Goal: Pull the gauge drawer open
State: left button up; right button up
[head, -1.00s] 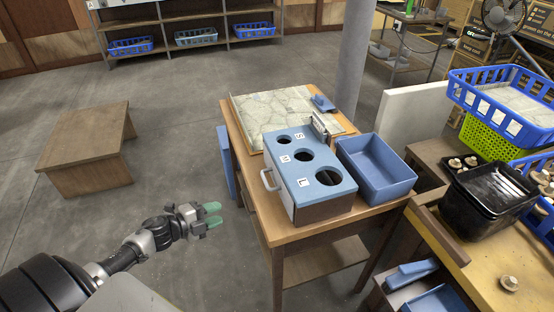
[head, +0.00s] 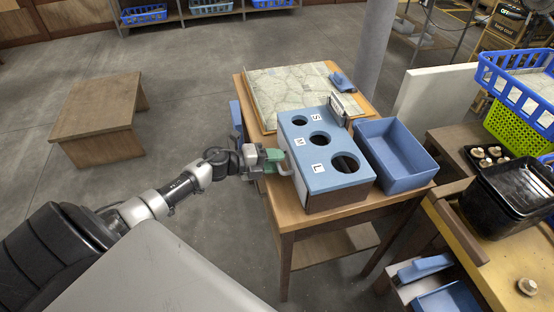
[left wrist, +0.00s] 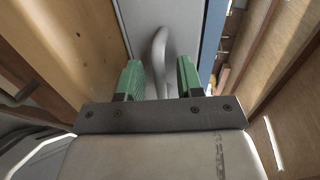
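The gauge box (head: 312,176) is a blue-topped box with three round holes marked S, M and L, standing on a small wooden table. A pale curved handle (head: 287,169) sticks out of its left side. My left gripper (head: 279,160) is at this handle. In the left wrist view the handle (left wrist: 159,62) runs between the two green fingers of my left gripper (left wrist: 160,80), with a gap showing on both sides. The grey drawer front (left wrist: 187,22) is just beyond the fingertips. My right gripper is not in view.
The wooden table (head: 300,222) also bears a blue bin (head: 412,182) and a framed, patterned board (head: 252,108). A low wooden bench (head: 95,108) stands to the left on open floor. Black trays (head: 508,225) and crates crowd the right side.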

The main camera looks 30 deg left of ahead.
pick_arm(q)
jog(key=shift+w+d+f, duration=0.1)
jog(key=shift+w+d, duration=0.15)
jog(key=shift+w, duration=0.05)
grip_shut()
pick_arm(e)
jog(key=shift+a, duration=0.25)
pick_arm(q)
jog(key=shift+s+a, duration=0.1)
jog(key=f+v, duration=0.2)
jog(key=v, duration=1.1)
jog(key=shift+s+a+f+p, duration=0.25)
jog(key=shift+s+f+p, duration=0.15)
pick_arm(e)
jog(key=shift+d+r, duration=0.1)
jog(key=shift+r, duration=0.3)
